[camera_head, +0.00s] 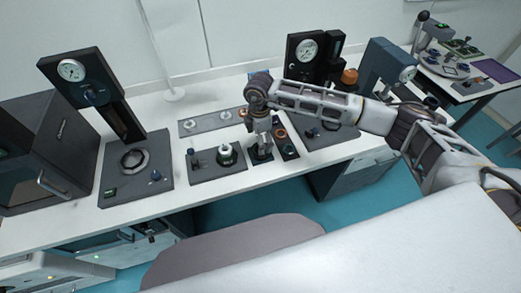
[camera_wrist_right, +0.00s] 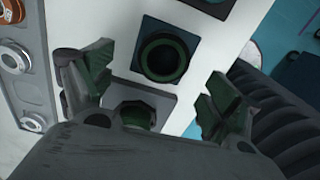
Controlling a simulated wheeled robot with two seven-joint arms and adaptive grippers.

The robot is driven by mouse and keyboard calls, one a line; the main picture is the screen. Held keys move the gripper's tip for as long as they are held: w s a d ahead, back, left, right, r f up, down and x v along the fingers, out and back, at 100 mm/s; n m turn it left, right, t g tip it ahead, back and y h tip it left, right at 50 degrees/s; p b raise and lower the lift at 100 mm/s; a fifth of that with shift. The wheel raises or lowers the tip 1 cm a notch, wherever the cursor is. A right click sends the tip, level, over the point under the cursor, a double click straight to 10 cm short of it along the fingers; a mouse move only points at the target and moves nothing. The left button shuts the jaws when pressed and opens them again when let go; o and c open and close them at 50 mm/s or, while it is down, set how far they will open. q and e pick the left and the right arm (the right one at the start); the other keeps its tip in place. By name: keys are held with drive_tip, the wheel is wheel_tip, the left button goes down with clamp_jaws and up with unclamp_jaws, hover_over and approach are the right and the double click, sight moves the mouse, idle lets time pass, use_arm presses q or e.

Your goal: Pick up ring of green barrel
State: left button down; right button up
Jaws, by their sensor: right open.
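My right gripper (camera_head: 262,142) points down over a small dark square base (camera_head: 262,156) near the table's front edge. In the right wrist view its two green-padded fingers (camera_wrist_right: 155,88) are spread apart with nothing gripped. A dark green-rimmed ring (camera_wrist_right: 163,57) around a black opening sits on a dark square plate, ahead of the fingers. A dark faceted part with green below it (camera_wrist_right: 135,112) shows low between the fingers, partly hidden by my gripper body. I cannot tell which of these is the green barrel's ring. My left gripper is not in view.
A grey strip with metal rings (camera_head: 212,121) lies behind. Gauge stands (camera_head: 90,88) rise left and right. Bare white table (camera_head: 200,196) runs along the front.

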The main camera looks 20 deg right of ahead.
drive_tip(key=shift+s+d+f+p, duration=0.15)
drive_tip(key=shift+f+p, duration=0.2)
drive_tip(key=shift+f, duration=0.85)
drive_tip(key=shift+s+a+f+p, duration=0.1)
drive_tip(key=shift+f+p, duration=0.2)
drive_tip(key=shift+f, duration=0.85)
drive_tip(key=c, duration=1)
